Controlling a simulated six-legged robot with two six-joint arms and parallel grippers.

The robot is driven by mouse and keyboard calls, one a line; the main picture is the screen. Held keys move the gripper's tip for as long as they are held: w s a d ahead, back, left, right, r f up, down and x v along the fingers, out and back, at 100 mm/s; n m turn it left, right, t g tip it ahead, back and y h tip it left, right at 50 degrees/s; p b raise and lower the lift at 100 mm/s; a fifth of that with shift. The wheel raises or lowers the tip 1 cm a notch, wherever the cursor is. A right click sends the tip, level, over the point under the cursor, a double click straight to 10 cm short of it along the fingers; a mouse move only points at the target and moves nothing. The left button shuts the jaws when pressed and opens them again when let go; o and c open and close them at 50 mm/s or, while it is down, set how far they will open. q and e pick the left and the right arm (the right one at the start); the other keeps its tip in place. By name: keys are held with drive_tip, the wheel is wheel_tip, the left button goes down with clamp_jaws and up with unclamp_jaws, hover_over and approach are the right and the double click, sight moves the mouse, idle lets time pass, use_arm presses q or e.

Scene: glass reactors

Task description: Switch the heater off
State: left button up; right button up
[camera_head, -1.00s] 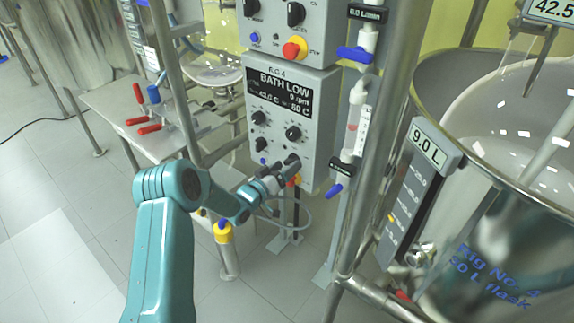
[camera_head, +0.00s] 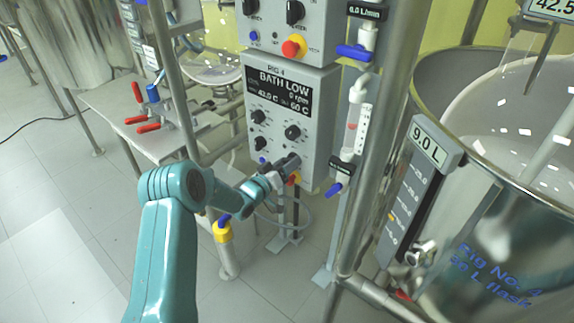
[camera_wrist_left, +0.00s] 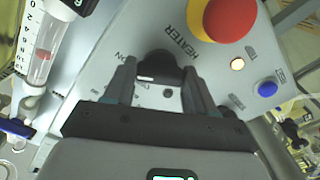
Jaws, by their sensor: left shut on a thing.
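The heater knob (camera_wrist_left: 158,68) is black with a white mark, below the word HEATER on the grey control box (camera_head: 318,90). In the left wrist view it sits between the two fingers of my left gripper (camera_wrist_left: 160,84), which is shut on it. An ON label shows beside the left finger. A pale lit lamp (camera_wrist_left: 237,63) shows to the right. In the head view my left gripper (camera_head: 286,163) is at the lower part of the box and hides the knob. My right gripper is not in view.
A red and yellow emergency button (camera_wrist_left: 228,18) is close to the gripper, with a blue button (camera_wrist_left: 267,88) nearby. The box display (camera_head: 280,90) reads BATH LOW. A flow tube (camera_head: 355,120) and metal post (camera_head: 380,130) stand right of the box, beside a large vessel (camera_head: 490,240).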

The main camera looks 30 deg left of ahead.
use_arm(q)
drive_tip(key=shift+a+n+b, duration=0.1)
drive_tip(key=shift+n+b, duration=1.95)
drive_tip(key=shift+n, duration=3.65)
drive_tip(key=o, duration=1)
drive_tip(key=shift+o, duration=0.2)
drive_tip(key=s+a, duration=0.1)
drive_tip(key=s, duration=1.5)
drive_tip(key=shift+s+p, duration=0.15)
drive_tip(key=shift+p, duration=0.2)
drive_tip(key=shift+a, duration=0.1)
